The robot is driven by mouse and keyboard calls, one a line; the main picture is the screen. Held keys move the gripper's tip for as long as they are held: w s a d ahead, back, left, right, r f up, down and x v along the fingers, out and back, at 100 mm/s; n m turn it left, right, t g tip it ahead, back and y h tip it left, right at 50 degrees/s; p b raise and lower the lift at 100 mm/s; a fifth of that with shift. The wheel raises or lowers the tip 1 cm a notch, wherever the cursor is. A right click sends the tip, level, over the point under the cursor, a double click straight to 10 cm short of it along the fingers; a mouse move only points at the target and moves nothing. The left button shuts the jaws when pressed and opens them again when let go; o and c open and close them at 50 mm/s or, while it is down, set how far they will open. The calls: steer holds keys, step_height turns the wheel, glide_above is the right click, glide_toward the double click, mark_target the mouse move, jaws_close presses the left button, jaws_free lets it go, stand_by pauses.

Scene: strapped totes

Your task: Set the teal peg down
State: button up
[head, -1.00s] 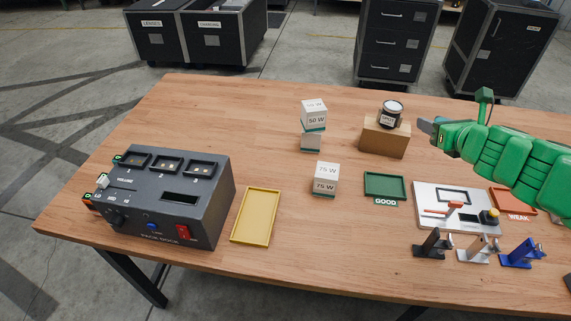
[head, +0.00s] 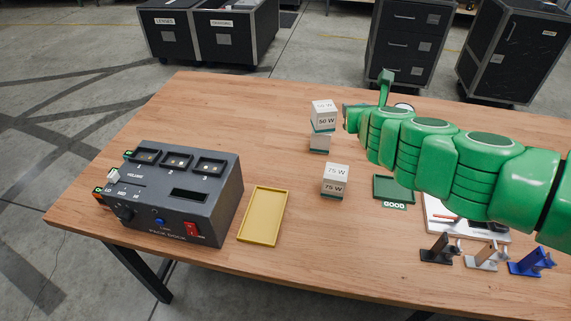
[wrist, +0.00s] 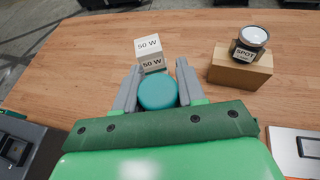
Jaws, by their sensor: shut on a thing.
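My gripper (wrist: 158,88) is shut on the teal peg (wrist: 158,92), whose round top shows between the two grey fingers in the wrist view. The 50 W blocks (wrist: 149,52) stand just beyond the peg in that view. In the head view my green arm reaches in from the right, and my gripper's end lies just right of the 50 W block stack (head: 323,118). The peg and fingertips are hidden there behind my arm. I cannot tell whether the peg's lower end touches the table.
A cardboard-coloured box (wrist: 240,68) with a SPOT jar (wrist: 249,43) on it stands right of the gripper. The 75 W blocks (head: 335,181), green GOOD tray (head: 394,189), yellow tray (head: 263,216) and pack dock (head: 175,195) stand nearer. Table left of the 50 W stack is clear.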

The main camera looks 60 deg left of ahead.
steer(key=shift+s+a, duration=1.55)
steer(key=shift+s, duration=1.85)
steer(key=shift+s+a, duration=1.55)
steer(key=shift+s, duration=1.85)
step_height(320, 180, down, 10)
steer(key=w+a+f, duration=0.1)
steer(key=a+f, duration=0.2)
steer(key=a, duration=0.1)
steer(key=w+a+f, duration=0.2)
steer(key=a+f, duration=0.1)
steer(key=w+a+f, duration=0.2)
steer(key=a+f, duration=0.1)
steer(key=a, duration=0.1)
steer(key=shift+w+a+f, duration=0.15)
steer(key=shift+w+a, duration=0.1)
steer(key=shift+a, duration=0.05)
steer(key=shift+w+a+f, duration=0.25)
steer(key=shift+a+f, duration=0.2)
steer(key=shift+f, duration=1.65)
